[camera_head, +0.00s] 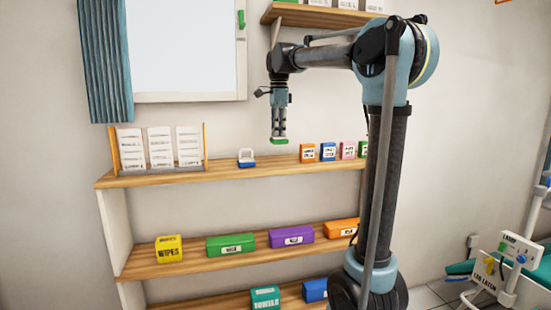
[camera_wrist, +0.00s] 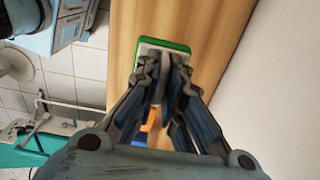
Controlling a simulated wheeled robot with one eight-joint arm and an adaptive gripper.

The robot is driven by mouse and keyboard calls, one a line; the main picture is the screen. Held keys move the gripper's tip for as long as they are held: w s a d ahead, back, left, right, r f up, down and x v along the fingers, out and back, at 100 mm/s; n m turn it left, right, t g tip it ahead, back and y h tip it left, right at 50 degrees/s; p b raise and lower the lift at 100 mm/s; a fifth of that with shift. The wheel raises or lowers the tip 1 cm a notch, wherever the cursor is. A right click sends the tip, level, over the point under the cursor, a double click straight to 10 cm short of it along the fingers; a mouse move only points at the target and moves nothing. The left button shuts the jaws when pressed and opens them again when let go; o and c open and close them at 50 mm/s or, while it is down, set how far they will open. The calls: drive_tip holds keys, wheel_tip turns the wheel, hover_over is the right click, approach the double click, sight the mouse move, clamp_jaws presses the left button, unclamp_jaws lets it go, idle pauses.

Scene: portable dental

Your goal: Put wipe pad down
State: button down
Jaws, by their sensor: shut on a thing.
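The wipe pad (camera_head: 279,141) is a small green block with a pale top, under the fingertips of my gripper (camera_head: 279,132). My gripper points down over the top board of the shelf unit (camera_head: 222,172), and the pad appears a little above the board. In the wrist view, the fingers of my gripper (camera_wrist: 166,80) are closed together on the pad's grey upper part, with the green edge of the wipe pad (camera_wrist: 168,44) showing around it. Wood lies behind it. The gap to the wood is hard to judge.
A white and blue item (camera_head: 246,158) stands left of my gripper on the top board. A card rack (camera_head: 160,148) is further left; several small boxes (camera_head: 328,152) stand right. A yellow wipes box (camera_head: 168,249) is on the shelf below. A wall shelf (camera_head: 325,16) hangs above.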

sight(276, 139)
drive_tip(key=f, duration=0.2)
drive_tip(key=a+f, duration=0.1)
drive_tip(key=shift+s+f, duration=0.15)
drive_tip(key=shift+f, duration=2.25)
drive_tip(key=c, duration=1.7)
unclamp_jaws()
drive_tip(key=shift+f, duration=0.1)
wheel_tip(276, 139, up, 12)
drive_tip(key=shift+r, duration=0.15)
drive_tip(key=shift+s, duration=0.1)
